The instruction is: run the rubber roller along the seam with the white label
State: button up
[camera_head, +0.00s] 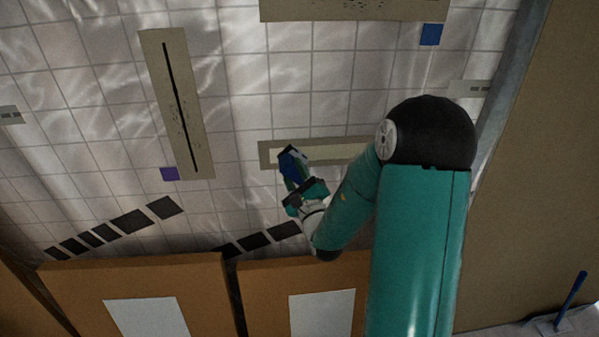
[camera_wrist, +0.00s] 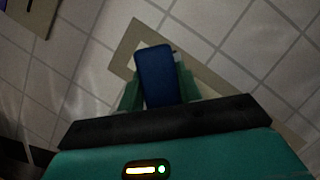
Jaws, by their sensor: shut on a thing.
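My gripper (camera_head: 300,188) is shut on a dark blue block-like tool, the rubber roller (camera_head: 290,160). In the wrist view the roller (camera_wrist: 155,70) stands between the green fingers of my gripper (camera_wrist: 158,92). The roller overlaps the left end of a beige seam strip (camera_head: 345,152) with a paler middle band. This strip also shows behind the roller in the wrist view (camera_wrist: 132,38). I cannot tell whether the roller touches it. My arm hides the strip's right part. I see no clearly white label beside a seam; one may be hidden.
A tilted strip (camera_head: 178,105) with a black line has a purple square (camera_head: 168,174) beside it. A top strip (camera_head: 350,8) has a blue square (camera_head: 431,35). Brown boards (camera_head: 140,285) with white sheets stand below. A blue-handled thing (camera_head: 570,300) is at lower right.

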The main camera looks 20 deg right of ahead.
aim_at(282, 173)
jog(key=shift+w+a+f, duration=0.1)
jog(key=shift+w+a, duration=0.1)
jog(key=shift+a, duration=0.55)
jog(key=shift+w+a, duration=0.2)
jog(key=shift+a, duration=0.5)
jog(key=a, duration=0.1)
jog(key=w+a, duration=0.1)
jog(key=a, duration=0.1)
jog(key=s+d, duration=0.3)
jog(key=d, duration=0.8)
jog(key=s+d, duration=0.4)
jog(key=d, duration=0.8)
jog(key=s+d, duration=0.4)
jog(key=d, duration=0.7)
jog(key=shift+d, duration=0.2)
dwell(2.1)
